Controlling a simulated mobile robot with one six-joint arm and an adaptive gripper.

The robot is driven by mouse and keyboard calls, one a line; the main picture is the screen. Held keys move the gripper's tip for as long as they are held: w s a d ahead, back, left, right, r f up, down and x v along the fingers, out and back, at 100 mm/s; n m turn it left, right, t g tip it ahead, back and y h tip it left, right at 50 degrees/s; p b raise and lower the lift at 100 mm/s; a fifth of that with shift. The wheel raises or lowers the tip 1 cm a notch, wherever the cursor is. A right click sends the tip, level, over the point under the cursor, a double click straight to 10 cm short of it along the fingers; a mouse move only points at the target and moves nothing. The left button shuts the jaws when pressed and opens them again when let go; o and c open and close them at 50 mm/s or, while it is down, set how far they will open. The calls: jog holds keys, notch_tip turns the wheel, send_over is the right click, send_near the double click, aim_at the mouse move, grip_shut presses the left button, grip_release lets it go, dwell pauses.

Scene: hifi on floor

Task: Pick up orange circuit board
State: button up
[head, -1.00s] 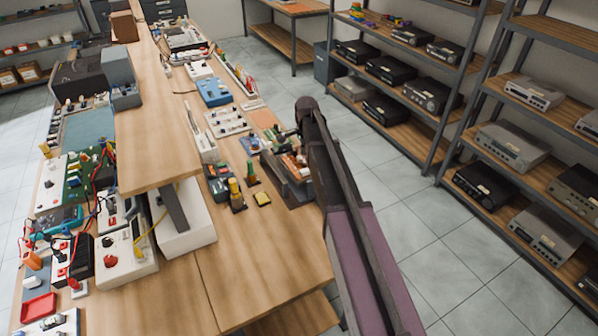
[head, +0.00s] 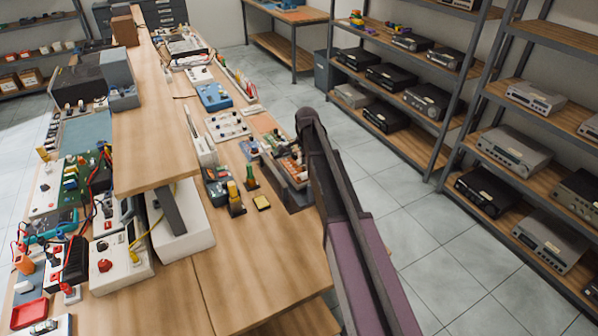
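A dark tray (head: 288,168) nearer me holds small orange, white and green parts, partly covered by my arm. My arm reaches up from the bottom right, its upper end over the bench's right edge. My gripper cannot be made out; the arm hides that area.
Metal racks (head: 420,100) of electronics stand across the floor aisle.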

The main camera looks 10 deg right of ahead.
aim_at(306, 173)
jog(key=shift+f+b, duration=2.5)
jog(key=shift+f, duration=0.1)
grip_shut()
